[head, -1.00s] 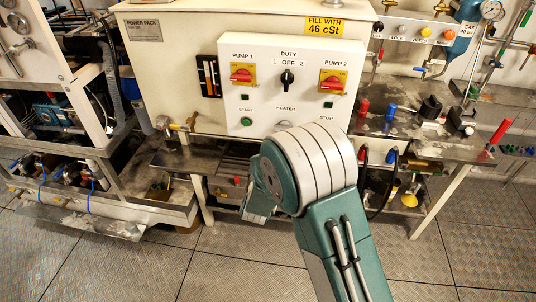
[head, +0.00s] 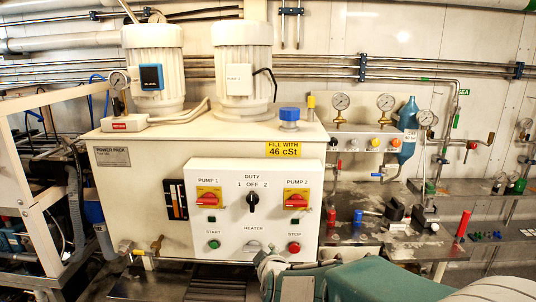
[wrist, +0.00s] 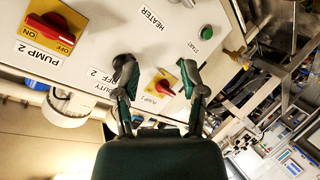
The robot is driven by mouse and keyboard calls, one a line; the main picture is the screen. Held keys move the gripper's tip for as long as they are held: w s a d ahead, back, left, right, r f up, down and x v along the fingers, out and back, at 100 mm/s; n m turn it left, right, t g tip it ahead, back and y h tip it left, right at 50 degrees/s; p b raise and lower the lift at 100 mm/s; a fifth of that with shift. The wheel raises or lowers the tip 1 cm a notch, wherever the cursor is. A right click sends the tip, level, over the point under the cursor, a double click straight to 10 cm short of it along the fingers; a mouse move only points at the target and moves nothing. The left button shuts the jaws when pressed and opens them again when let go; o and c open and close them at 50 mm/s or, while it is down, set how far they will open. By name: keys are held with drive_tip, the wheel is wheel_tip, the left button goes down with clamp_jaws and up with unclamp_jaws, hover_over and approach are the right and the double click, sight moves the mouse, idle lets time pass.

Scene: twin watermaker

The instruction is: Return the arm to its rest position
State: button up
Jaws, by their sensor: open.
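My gripper (wrist: 156,72) is open and empty in the wrist view, its two dark fingers spread in front of the control panel. The wrist picture is turned, with panel labels tilted or upside down. The pump 1 switch (wrist: 163,88) shows between and beyond the fingers; I cannot tell the distance to it. In the head view my teal arm lies low along the bottom edge, below the panel (head: 232,240), and no fingers can be made out there.
The power pack (head: 140,185) carries two motors (head: 245,70) and a blue-capped filler (head: 289,117). A bench (head: 350,236) with red and blue fittings stands right. A metal frame (head: 45,200) stands left. Gauges (head: 386,102) and pipes line the back.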

drive_tip(key=s+d+r+m+g+h, duration=0.1)
drive_tip(key=s+d+m+g, duration=0.1)
drive_tip(key=s+d, duration=0.3)
drive_tip(key=s+d+r+m+g, duration=0.1)
drive_tip(key=s+d+m+g, duration=0.2)
drive_tip(key=s, duration=1.1)
drive_tip(key=s+d+r+m+g+h, duration=0.1)
drive_tip(key=s+d+r+m+g, duration=0.1)
drive_tip(key=s+d+m, duration=0.4)
drive_tip(key=s+d, duration=0.1)
drive_tip(key=s, duration=0.3)
drive_tip(key=shift+d+g+h, duration=0.3)
drive_tip(key=shift+d, duration=0.1)
